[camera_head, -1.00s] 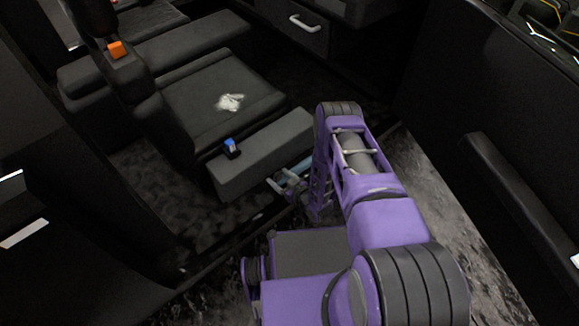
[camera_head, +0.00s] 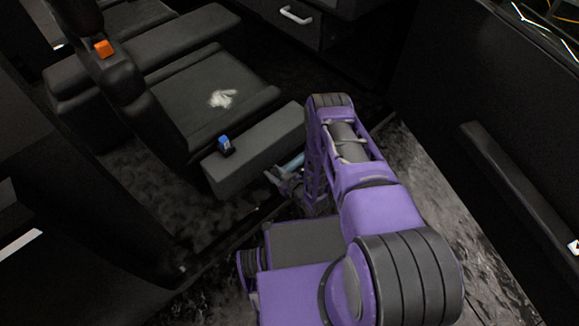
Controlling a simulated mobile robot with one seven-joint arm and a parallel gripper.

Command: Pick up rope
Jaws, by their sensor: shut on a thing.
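A small white crumpled bundle (camera_head: 221,98) lies on the dark seat cushion (camera_head: 190,75); it may be the rope, but it is too small to tell. My gripper (camera_head: 283,177) is low beside the right end of the long dark box-like block (camera_head: 255,150), partly hidden by my purple arm. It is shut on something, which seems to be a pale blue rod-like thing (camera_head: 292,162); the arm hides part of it. The white bundle is well apart from my gripper, up and to the left.
A small blue-topped object (camera_head: 224,143) stands on the block. An orange piece (camera_head: 103,48) sits on a dark upright part at the left. A dark panel with a ledge (camera_head: 515,180) borders the right. A drawer with a pale handle (camera_head: 296,15) is at the back.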

